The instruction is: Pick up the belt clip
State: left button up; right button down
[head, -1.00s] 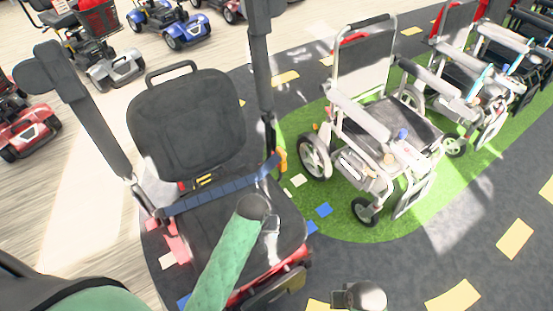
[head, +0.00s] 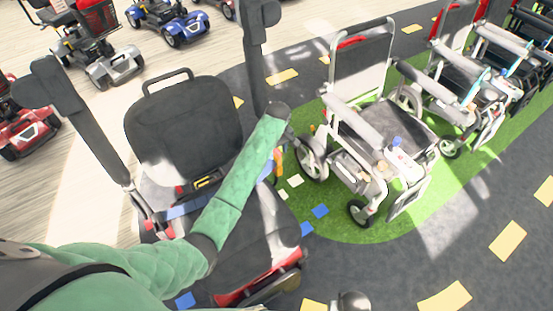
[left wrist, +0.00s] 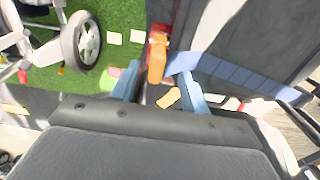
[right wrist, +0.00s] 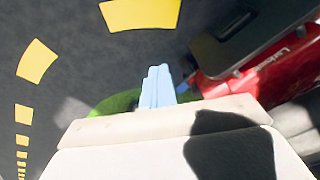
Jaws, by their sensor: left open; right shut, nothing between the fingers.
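The orange belt clip (left wrist: 157,62) is at the end of the blue belt (left wrist: 235,78), by the right edge of the scooter seat. In the head view the clip (head: 278,161) is partly hidden by my left arm. My left gripper (left wrist: 160,90) is open and empty, its blue fingers pointing at the clip. In the left wrist view the clip lies between the finger lines, just beyond the tips; I cannot tell the exact gap. My right gripper (right wrist: 158,84) is shut and empty, low over the floor beside the scooter's red base (right wrist: 270,75).
The black scooter seat (head: 185,125) has two raised armrests, one (head: 256,60) standing close to my left gripper. A wheelchair (head: 375,130) stands close on the right on green flooring.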

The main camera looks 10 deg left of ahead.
aim_at(277, 156)
pick_arm(q)
jog(key=shift+w+r, duration=0.15)
jog(key=shift+w, duration=0.3)
notch_tip(277, 156, down, 2)
jog(key=shift+a+f+p, duration=0.1)
jog(key=shift+f+p, duration=0.15)
jog(key=shift+p, duration=0.1)
jog(key=shift+f, duration=0.2)
jog(key=f, duration=0.1)
jog(key=f+p, duration=0.1)
jog(key=f, duration=0.1)
jog(key=shift+w+a+f+p, duration=0.15)
jog(key=shift+a+f+p, duration=0.15)
jog(key=shift+f+p, duration=0.1)
jog(key=shift+f, duration=0.5)
grip_shut()
pick_arm(e)
notch_tip(277, 156, down, 8)
jog(key=s+d, duration=0.1)
jog(key=s, duration=0.1)
jog(key=shift+d, duration=0.3)
pick_arm(q)
jog(key=shift+r, duration=0.1)
